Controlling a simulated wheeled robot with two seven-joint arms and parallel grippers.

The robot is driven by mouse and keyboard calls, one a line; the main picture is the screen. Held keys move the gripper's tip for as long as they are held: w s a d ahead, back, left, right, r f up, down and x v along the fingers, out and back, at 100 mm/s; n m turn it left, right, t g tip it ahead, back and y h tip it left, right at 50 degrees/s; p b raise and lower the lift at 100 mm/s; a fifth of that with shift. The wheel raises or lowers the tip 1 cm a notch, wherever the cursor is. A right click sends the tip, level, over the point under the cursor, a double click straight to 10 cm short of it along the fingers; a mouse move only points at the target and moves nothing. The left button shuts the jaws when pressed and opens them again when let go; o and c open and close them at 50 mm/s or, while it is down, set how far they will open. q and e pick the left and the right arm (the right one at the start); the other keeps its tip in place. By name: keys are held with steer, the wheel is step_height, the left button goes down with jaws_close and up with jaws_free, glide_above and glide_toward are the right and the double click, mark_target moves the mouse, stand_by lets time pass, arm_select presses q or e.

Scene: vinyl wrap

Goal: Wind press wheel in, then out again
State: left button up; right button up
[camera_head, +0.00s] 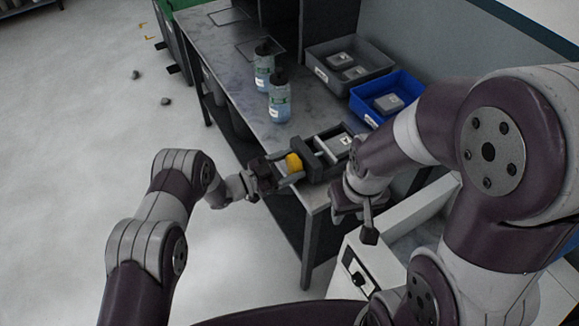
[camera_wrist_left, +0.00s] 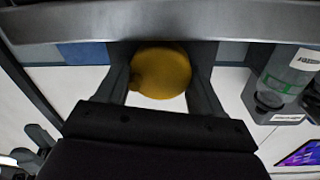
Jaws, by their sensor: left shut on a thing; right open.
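The yellow press wheel (camera_head: 293,162) is at the near end of the dark press (camera_head: 325,152), which stands at the table's front corner. My left gripper (camera_head: 281,172) is shut on the wheel. In the left wrist view the wheel (camera_wrist_left: 160,72) sits between the two fingers (camera_wrist_left: 162,88), with a dark press bar (camera_wrist_left: 170,20) just beyond. A light block with a mark (camera_head: 341,142) sits in the press frame. My right gripper (camera_head: 369,222) is open, to the right of the press and apart from it; its fingertips are partly hidden.
Two bottles (camera_head: 280,100) with dark caps stand on the grey table (camera_head: 232,75) behind the press. A grey bin (camera_head: 322,75) and a blue bin (camera_head: 408,84) hold small blocks. A white cabinet (camera_head: 345,275) stands at the near right. The floor at left is mostly clear.

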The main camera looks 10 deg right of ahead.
arm_select(q)
steer(key=n+b, duration=0.2)
steer(key=shift+f+n, duration=0.2)
steer(key=shift+n, duration=0.2)
steer(key=shift+r+n+b, duration=0.1)
steer(key=shift+n+b, duration=0.75)
steer(key=shift+n, duration=0.65)
steer(key=o, duration=1)
steer(key=shift+a, duration=0.15)
steer(key=b+v, duration=0.1)
steer(key=v, duration=1.1)
steer(key=shift+a, duration=0.25)
